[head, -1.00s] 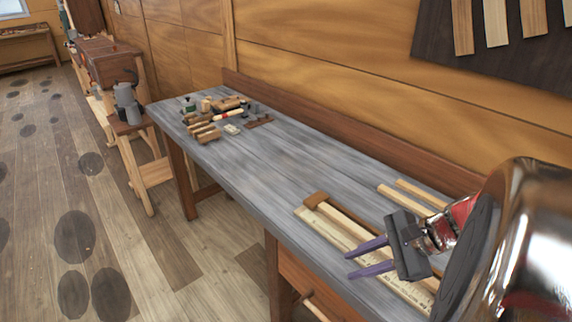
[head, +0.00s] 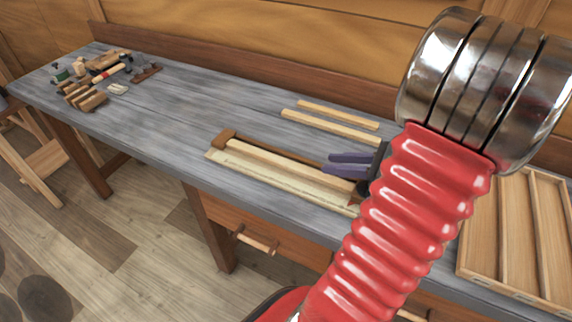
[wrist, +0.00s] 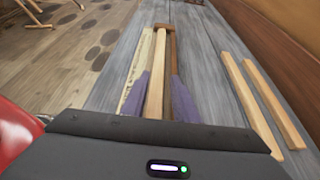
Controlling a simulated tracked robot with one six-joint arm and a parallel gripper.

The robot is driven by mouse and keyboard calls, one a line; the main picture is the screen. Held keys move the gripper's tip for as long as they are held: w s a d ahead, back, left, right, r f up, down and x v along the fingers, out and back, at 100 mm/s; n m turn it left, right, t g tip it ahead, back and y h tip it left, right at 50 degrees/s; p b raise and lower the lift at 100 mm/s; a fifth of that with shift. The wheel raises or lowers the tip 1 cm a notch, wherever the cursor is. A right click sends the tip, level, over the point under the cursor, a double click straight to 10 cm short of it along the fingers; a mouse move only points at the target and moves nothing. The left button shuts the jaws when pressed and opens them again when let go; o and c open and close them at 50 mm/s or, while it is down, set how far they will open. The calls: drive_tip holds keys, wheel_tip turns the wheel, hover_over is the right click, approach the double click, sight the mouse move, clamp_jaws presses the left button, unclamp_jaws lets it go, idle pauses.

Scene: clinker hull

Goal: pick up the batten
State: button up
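A long pale wooden strip, seemingly the batten (head: 290,163), lies on the grey workbench (head: 190,120). It runs alongside a brown wooden piece with a block (head: 228,137) at its far end. A flat cream board (head: 255,176) with markings lies along its near side. My gripper (head: 325,162) is open, with two purple fingers pointing along the strip. In the wrist view the strip (wrist: 156,85) shows between the fingers, one on each side. I cannot tell whether they are just above it or around it. My arm hides the strip's near end in the head view.
Two more pale strips (head: 330,128) lie behind on the bench, and show at the right in the wrist view (wrist: 252,105). A compartmented wooden tray (head: 505,289) is at the right. Several tools (head: 100,75) lie at the far left end. The middle of the bench is clear.

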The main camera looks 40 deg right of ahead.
drive_tip(key=shift+w, duration=0.1)
approach(289, 163)
drive_tip(key=x, duration=0.3)
drive_tip(key=shift+w+a+r, duration=0.1)
drive_tip(key=shift+w, duration=0.3)
drive_tip(key=shift+f+x, duration=0.2)
drive_tip(key=shift+x, duration=2.45)
drive_tip(key=shift+s, duration=0.15)
drive_tip(key=shift+c, duration=0.6)
clamp_jaws()
